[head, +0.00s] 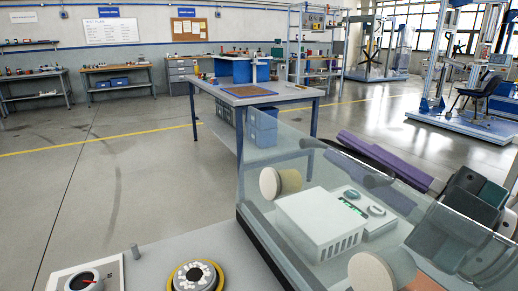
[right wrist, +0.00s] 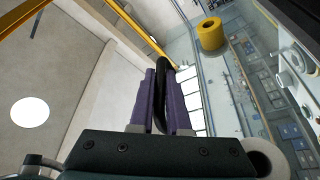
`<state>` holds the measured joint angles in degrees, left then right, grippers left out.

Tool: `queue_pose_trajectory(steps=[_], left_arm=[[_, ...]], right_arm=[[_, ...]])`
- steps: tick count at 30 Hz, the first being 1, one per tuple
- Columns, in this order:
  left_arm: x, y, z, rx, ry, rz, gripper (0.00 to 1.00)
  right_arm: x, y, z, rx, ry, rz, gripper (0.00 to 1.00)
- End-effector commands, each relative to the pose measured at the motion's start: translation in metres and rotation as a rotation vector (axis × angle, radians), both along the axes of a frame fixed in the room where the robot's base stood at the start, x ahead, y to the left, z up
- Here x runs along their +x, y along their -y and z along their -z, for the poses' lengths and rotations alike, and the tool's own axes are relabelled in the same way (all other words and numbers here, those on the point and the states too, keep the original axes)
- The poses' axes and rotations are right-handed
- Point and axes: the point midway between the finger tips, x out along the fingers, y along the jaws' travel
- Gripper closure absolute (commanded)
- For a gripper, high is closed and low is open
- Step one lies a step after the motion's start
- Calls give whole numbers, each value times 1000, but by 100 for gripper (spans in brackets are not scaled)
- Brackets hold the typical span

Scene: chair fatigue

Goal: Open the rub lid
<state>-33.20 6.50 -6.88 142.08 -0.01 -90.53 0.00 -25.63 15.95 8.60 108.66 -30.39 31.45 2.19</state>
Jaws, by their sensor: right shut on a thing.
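The rub lid (head: 300,120) is a clear, sloping panel over a bench-top tester, in front of me on the right in the head view. A white box and a smaller white unit show through it. My right gripper (head: 335,146) has purple fingers and reaches in from the right at the lid's upper part. In the right wrist view its fingers (right wrist: 160,95) are shut on a dark, curved bar, the lid handle (right wrist: 158,50). The lid looks down over the tester, though its lower edge is partly out of frame. My left gripper is not in view.
Two cream round pads (head: 368,272) stand by the white box (head: 318,222). A blue-legged table (head: 290,92) stands behind. The floor at left is clear.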

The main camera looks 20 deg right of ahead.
Motion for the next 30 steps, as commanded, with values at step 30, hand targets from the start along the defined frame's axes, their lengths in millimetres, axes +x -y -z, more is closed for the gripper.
queue_pose_trajectory(steps=[30], left_arm=[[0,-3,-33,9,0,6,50]], right_arm=[[-2,-34,-10,-208,16,0,100]])
